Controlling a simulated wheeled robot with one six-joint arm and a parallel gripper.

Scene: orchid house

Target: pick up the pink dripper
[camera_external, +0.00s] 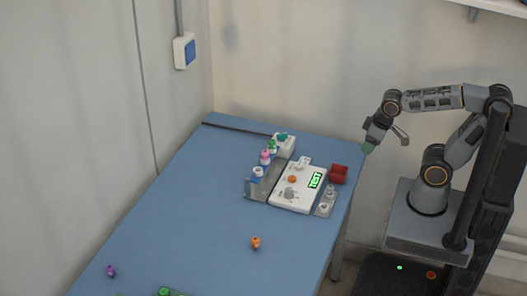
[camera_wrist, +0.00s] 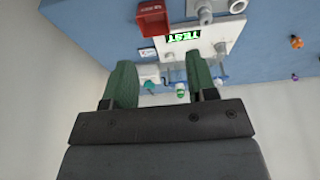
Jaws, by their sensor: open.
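The pink dripper (camera_external: 265,158) stands in a row of small capped bottles at the left side of the white tester on the blue table. A blue-topped bottle (camera_external: 257,174) is nearer the camera, and a green-topped one (camera_external: 272,147) is just behind it. My gripper (camera_external: 368,147) is off the table's right edge, well apart from the row. In the wrist view my gripper (camera_wrist: 160,78) is open, with nothing between its green fingers. The green-topped bottle (camera_wrist: 180,92) shows beyond the fingers there; I cannot make out the pink dripper, perhaps hidden by the right finger.
The white tester (camera_external: 298,187) with a lit TEST display lies right of the row. A red box (camera_external: 338,174) stands by the right edge. An orange piece (camera_external: 256,242) and a purple piece (camera_external: 111,271) lie on the open table. A wall bounds the left.

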